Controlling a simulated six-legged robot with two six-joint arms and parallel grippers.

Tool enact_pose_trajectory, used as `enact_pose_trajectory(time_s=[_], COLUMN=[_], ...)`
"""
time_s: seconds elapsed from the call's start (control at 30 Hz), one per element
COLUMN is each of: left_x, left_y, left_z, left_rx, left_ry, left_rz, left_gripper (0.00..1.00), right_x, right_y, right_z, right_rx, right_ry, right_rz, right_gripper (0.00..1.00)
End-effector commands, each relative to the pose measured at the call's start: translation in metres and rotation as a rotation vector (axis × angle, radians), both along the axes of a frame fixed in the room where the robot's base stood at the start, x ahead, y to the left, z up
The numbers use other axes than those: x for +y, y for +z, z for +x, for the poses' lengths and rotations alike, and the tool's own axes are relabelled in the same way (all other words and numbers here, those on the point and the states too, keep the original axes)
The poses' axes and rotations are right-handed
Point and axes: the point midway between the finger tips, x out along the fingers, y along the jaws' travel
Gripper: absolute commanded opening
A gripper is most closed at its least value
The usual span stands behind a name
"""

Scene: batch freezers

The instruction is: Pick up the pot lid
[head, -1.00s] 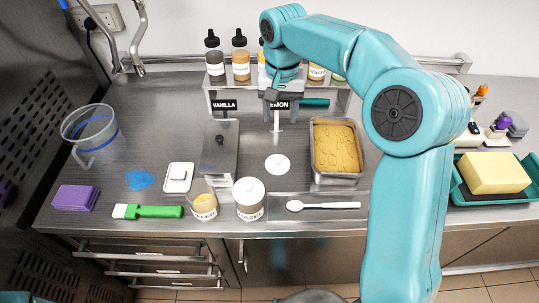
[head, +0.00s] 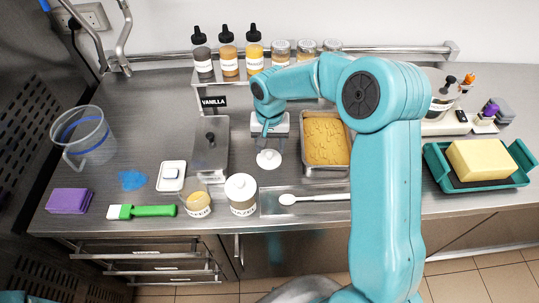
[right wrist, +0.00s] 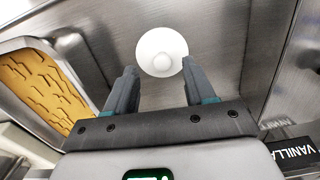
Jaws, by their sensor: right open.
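The pot lid is a small white disc with a round knob (head: 268,159), lying on the steel counter in the middle of the head view. In the right wrist view the lid (right wrist: 161,51) shows from above, just beyond my fingertips and centred between them. My right gripper (head: 268,136) is above and just behind the lid in the head view. In the right wrist view its two dark fingers (right wrist: 160,80) are apart with nothing between them. An open glass pot of yellow contents (head: 197,199) stands to the lid's front left. My left gripper is not in view.
A jar with a white lid (head: 241,194) stands in front of the lid. A lidded steel container (head: 211,150) is at left, and a steel pan of yellow-brown ice cream (head: 348,160) at right. A white spoon (head: 312,198) lies in front. Bottles stand on the shelf behind.

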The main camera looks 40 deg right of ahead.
Motion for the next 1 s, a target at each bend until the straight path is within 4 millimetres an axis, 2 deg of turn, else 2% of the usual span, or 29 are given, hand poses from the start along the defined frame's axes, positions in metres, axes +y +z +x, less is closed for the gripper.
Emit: enact_pose_trajectory(time_s=[0.17,0.4,0.43,0.57,0.6,1.0], left_x=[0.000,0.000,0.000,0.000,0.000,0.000], left_y=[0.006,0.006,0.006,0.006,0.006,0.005], left_z=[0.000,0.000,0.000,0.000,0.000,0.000], left_rx=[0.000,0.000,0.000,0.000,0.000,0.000], left_ry=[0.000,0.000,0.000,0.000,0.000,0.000], left_rz=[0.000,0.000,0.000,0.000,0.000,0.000], left_gripper=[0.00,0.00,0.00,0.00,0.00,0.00], right_x=[0.000,0.000,0.000,0.000,0.000,0.000], right_y=[-0.021,-0.024,-0.024,-0.023,-0.023,-0.018], right_z=[0.001,0.002,0.002,0.002,0.002,0.002], right_rx=[0.002,-0.001,-0.001,-0.001,-0.001,-0.002], right_ry=[-0.001,0.000,0.000,0.000,0.000,0.000], right_rz=[0.001,0.000,0.000,0.000,0.000,0.000], right_gripper=[0.54,0.54,0.48,0.05,0.00,0.00])
